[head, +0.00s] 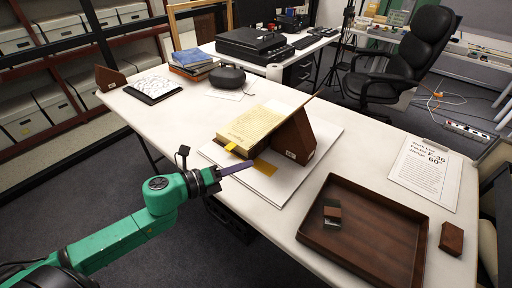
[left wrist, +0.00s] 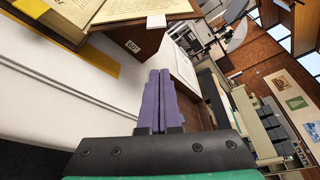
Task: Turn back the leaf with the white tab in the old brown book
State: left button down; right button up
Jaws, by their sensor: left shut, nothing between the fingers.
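The old brown book (head: 257,122) lies open on a brown wedge cradle (head: 296,138), its yellowed pages showing. In the left wrist view the book (left wrist: 125,9) is at the top left, cut off by the frame. A small white tab (left wrist: 156,21) sticks out at the book's edge there; I cannot make it out in the head view. My left gripper (head: 248,164) has purple fingers and is in front of the book, near its lower edge. In the left wrist view the left gripper (left wrist: 160,73) is shut and empty, apart from the tab. My right gripper is not in view.
A brown tray (head: 365,238) holding a small object is to the right, with a printed sheet (head: 426,172) beyond. A dark speaker-like object (head: 227,77) stands behind the book.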

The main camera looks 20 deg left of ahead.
pick_arm(q)
jog(key=w+d+p, duration=0.1)
jog(key=w+p, duration=0.2)
jog(key=w, duration=0.4)
jog(key=shift+r, duration=0.45)
jog(key=shift+d, duration=0.1)
jog(key=w+a+f+n+t+b, duration=0.1)
jog(key=w+a+n+t+b, duration=0.2)
jog(key=a+n+b, duration=0.2)
jog(key=w+a+f+n+t+h+b, duration=0.1)
jog(key=a+n+b, duration=0.4)
jog(key=a+n, duration=0.5)
jog(key=shift+w+f+n+t+h, duration=0.3)
jog(key=shift+w+f+n+t, duration=0.55)
jog(key=shift+n, duration=1.45)
